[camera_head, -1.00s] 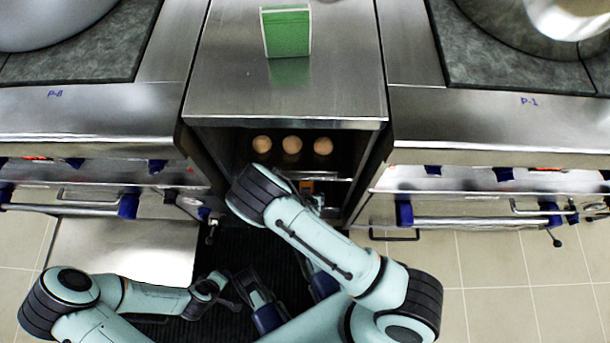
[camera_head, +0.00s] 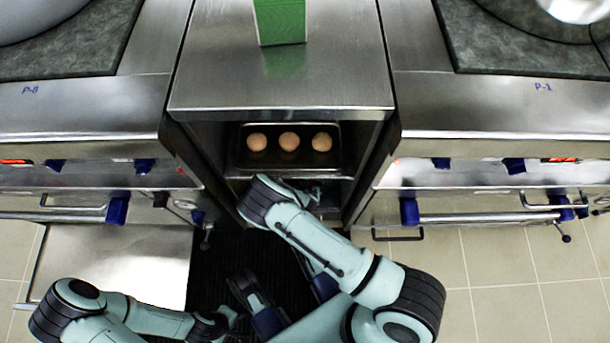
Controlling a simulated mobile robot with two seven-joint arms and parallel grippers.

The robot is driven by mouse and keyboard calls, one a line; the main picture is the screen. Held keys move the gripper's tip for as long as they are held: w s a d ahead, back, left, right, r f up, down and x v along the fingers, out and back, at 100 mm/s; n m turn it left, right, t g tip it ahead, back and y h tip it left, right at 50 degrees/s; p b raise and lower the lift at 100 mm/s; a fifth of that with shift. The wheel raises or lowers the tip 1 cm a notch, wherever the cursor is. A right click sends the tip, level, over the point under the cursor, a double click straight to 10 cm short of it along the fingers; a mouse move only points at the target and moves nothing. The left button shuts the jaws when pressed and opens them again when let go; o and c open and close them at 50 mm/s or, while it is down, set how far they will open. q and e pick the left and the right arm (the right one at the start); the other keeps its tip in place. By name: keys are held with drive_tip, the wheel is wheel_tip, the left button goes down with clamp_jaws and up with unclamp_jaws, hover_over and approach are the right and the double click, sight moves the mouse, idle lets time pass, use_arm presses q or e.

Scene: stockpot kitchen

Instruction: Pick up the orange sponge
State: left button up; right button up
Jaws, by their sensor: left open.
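The orange sponge cannot be made out now. My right arm bends over the lower opening of the steel cabinet (camera_head: 280,85) and covers much of it. My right gripper (camera_head: 314,194) shows only as a small dark part beyond the wrist, at the lower shelf. Its fingers are too hidden to tell whether they hold anything. My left gripper (camera_head: 232,314) is open and empty, low in the view over the dark floor mat, well away from the cabinet.
Three brown round items (camera_head: 289,141) sit in a dark tray on the upper shelf. A green box (camera_head: 280,20) stands on the cabinet top. Steel stoves with knobs and handles flank the cabinet closely. Tiled floor (camera_head: 510,270) is clear at right.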

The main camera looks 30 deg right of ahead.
drive_tip(key=shift+w+d+f, duration=0.15)
drive_tip(key=shift+w+f, duration=0.05)
drive_tip(key=shift+f, duration=0.1)
drive_tip(key=c, duration=1)
use_arm(q)
drive_tip(key=shift+s+f, duration=0.1)
drive_tip(key=shift+s, duration=0.2)
use_arm(e)
drive_tip(key=shift+c, duration=0.2)
drive_tip(key=shift+r, duration=0.15)
